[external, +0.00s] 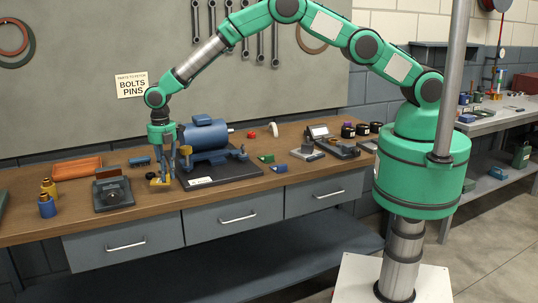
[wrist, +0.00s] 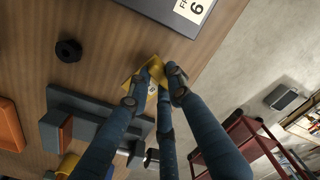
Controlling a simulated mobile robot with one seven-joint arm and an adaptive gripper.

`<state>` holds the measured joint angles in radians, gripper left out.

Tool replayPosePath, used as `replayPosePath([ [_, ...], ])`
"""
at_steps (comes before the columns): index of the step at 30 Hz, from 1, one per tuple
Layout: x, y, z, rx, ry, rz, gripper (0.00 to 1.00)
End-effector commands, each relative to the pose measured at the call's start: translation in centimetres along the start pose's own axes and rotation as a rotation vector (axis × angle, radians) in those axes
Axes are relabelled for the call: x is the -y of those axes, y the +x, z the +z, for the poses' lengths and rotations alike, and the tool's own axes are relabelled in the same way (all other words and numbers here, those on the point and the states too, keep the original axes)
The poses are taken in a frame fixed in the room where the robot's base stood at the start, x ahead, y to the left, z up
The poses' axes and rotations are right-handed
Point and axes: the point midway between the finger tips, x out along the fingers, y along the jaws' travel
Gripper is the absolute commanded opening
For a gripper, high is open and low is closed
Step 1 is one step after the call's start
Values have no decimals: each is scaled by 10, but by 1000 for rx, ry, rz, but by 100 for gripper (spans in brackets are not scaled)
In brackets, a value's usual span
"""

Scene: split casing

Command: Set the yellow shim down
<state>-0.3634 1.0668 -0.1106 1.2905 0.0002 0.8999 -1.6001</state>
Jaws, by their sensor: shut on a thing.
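The yellow shim (external: 160,184) is at my gripper's tips, over the front part of the wooden bench, just left of the blue motor's dark base plate. In the wrist view the yellow shim (wrist: 152,66) shows between the fingers and is partly covered by them. My gripper (external: 163,175) points down and is shut on the shim; its fingers also show in the wrist view (wrist: 153,80). The shim is at or very near the bench top; I cannot tell whether it touches.
The blue motor (external: 206,138) on its dark base plate (external: 232,175) stands close on the right. A dark grey fixture (external: 112,194) is to the left, with an orange tray (external: 77,168) behind it. Blue and brass parts (external: 47,206) stand far left. The bench's front edge is near.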

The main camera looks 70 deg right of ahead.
Motion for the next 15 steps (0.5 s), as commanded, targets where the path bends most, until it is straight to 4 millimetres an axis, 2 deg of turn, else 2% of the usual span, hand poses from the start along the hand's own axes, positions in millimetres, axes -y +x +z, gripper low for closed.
replayPosePath([
  [7, -20, 1, 1, 0, 0, 2, 0],
  [15, -23, 2, 1, 0, 0, 0, 0],
])
